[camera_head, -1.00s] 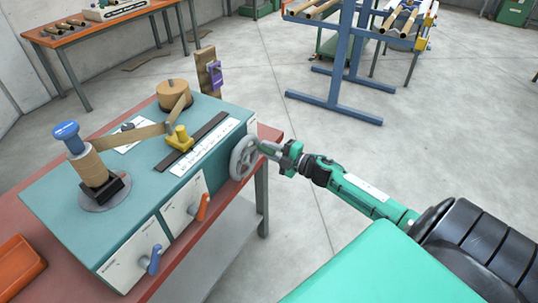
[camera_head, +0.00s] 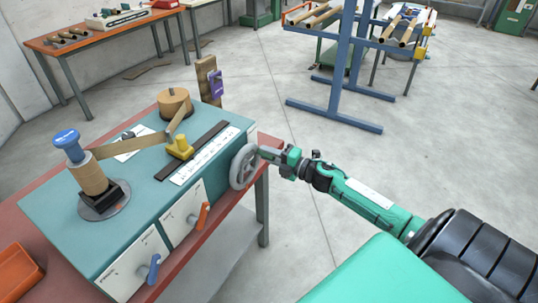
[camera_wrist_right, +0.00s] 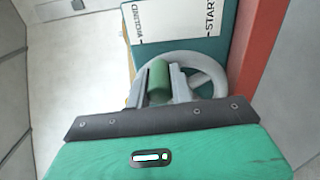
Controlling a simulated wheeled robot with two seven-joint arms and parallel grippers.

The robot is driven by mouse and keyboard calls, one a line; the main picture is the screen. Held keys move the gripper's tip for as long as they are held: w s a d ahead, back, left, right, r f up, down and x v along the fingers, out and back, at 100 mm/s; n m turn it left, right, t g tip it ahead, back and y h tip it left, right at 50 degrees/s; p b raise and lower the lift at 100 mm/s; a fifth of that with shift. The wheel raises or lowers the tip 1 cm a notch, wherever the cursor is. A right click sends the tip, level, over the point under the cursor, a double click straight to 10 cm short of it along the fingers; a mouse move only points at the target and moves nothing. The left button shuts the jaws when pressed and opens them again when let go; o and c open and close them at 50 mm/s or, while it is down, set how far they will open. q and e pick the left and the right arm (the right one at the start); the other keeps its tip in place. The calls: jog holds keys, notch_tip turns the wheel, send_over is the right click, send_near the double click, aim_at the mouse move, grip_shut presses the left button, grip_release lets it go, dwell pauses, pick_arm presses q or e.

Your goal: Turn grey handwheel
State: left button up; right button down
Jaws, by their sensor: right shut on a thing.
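The grey handwheel (camera_head: 244,166) is on the right end of the teal winder (camera_head: 120,185), near the table edge. My right gripper (camera_head: 266,153) reaches it from the right and is shut at its rim. In the right wrist view the handwheel (camera_wrist_right: 205,75) lies behind the fingers, and a green cylindrical handle (camera_wrist_right: 158,80) sits between the fingers of my right gripper (camera_wrist_right: 160,88). The fingers hide part of the wheel. My left gripper is not in view.
The winder stands on a red-topped table (camera_head: 262,150) with an orange tray (camera_head: 16,272) at its left front. An orange lever (camera_head: 203,215) and a blue lever (camera_head: 153,267) stick out of its front.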

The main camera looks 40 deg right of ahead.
jog(key=c, duration=1.2)
grip_release()
jog(key=shift+c, duration=0.2)
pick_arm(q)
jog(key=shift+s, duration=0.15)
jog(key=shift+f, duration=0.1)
pick_arm(e)
jog(key=shift+s+f, duration=0.1)
jog(key=shift+s, duration=0.1)
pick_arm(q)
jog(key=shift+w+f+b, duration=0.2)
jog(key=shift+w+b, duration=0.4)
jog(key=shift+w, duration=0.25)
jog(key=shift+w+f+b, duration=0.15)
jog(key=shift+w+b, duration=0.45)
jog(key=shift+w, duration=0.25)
pick_arm(e)
jog(key=v, duration=1.3)
jog(key=shift+s, duration=0.2)
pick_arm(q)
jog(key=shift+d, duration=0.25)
pick_arm(e)
jog(key=shift+d, duration=0.15)
